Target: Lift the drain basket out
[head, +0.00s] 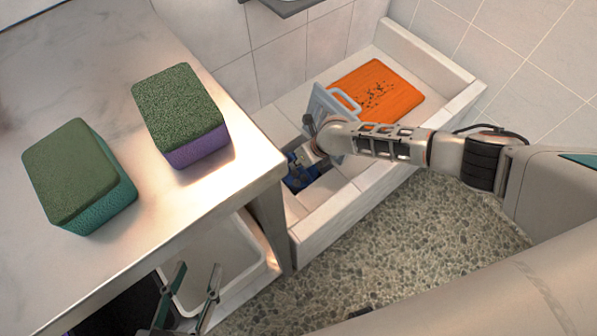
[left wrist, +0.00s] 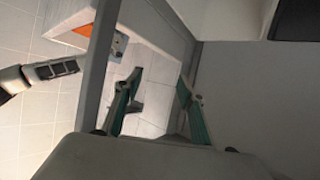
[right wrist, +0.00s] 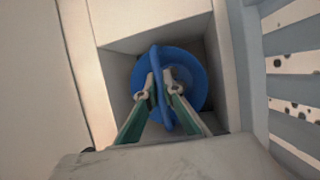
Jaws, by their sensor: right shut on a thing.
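The blue drain basket (right wrist: 199,72) sits in a square recess (right wrist: 118,62) in the pale tiled basin. Its raised handle crosses the middle in the right wrist view. My right gripper (right wrist: 160,88) is shut on that handle from above. In the head view, the basket (head: 293,160) shows only in part beside my right gripper (head: 312,155), whose arm hides some of it. The basket is still within the recess walls. My left gripper (head: 198,270) is open and empty, low beside the counter; its spread fingers also show in the left wrist view (left wrist: 160,76).
A pale blue-grey slatted grate (right wrist: 289,97) with a handle stands tilted beside the recess. An orange speckled mat (head: 385,90) lies in the basin (head: 443,65). Two sponge-like blocks, one green-teal (head: 80,175) and one green-purple (head: 182,115), sit on the counter (head: 105,262). A white bin (head: 235,250) is underneath.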

